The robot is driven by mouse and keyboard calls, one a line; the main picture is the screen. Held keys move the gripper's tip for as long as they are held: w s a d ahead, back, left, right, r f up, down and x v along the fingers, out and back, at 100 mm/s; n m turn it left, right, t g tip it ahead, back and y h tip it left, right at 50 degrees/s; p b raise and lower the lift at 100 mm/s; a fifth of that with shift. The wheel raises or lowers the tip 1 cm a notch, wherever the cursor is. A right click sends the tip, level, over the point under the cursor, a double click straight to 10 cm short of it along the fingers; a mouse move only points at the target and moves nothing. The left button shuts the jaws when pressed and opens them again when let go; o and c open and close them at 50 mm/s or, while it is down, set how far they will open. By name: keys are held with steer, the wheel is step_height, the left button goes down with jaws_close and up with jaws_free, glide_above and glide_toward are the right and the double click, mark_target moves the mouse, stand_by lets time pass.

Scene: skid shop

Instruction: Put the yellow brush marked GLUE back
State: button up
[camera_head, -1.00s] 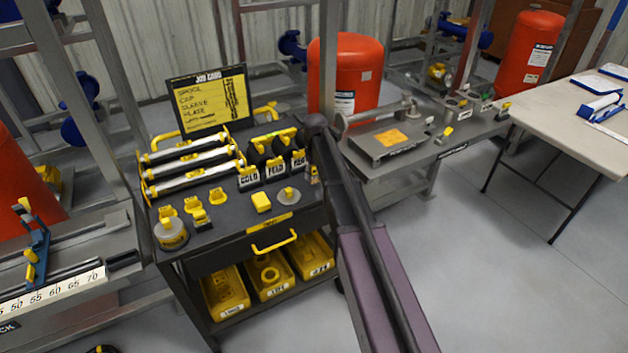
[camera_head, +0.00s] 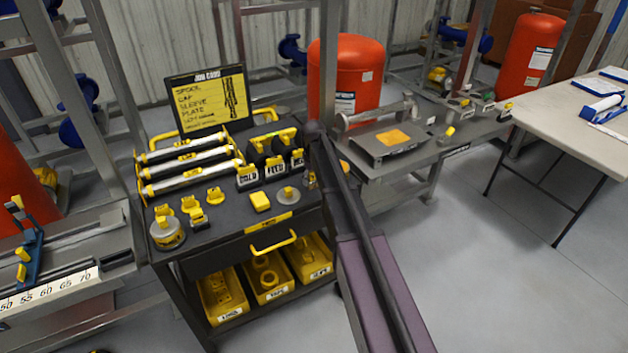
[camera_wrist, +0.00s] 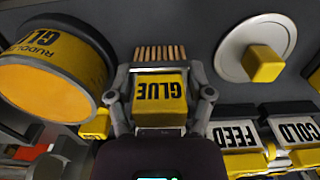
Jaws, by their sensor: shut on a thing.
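The yellow brush marked GLUE (camera_wrist: 160,104) is between the fingers of my gripper (camera_wrist: 159,92) in the wrist view. Its lettering is upside down and its brown bristles point to the top of the picture. My gripper is shut on it. A round pot labelled GLUE (camera_wrist: 62,66), with an orange-yellow face, is close to its left. A pale disc with a yellow knob (camera_wrist: 255,48) lies to its right. In the head view my arm covers most of the gripper and brush; the cart (camera_head: 232,222) is below them.
FEED (camera_wrist: 238,133) and COLD (camera_wrist: 296,128) labelled holders stand close by on the cart. Yellow-handled bars (camera_head: 190,157), a tin (camera_head: 167,233) and a job card (camera_head: 208,98) share it. Yellow bins (camera_head: 222,297) sit below. A grey bench (camera_head: 425,150) is to the right.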

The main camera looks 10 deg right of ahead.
steer(key=shift+f, duration=0.15)
steer(key=o, duration=1)
step_height(320, 180, up, 12)
steer(key=p, duration=1.2)
steer(key=shift+s, duration=0.1)
stand_by(0.4)
steer(key=s+m, duration=0.3)
steer(key=s, duration=2.6)
steer(key=shift+d+m, duration=0.15)
steer(key=shift+m, duration=0.15)
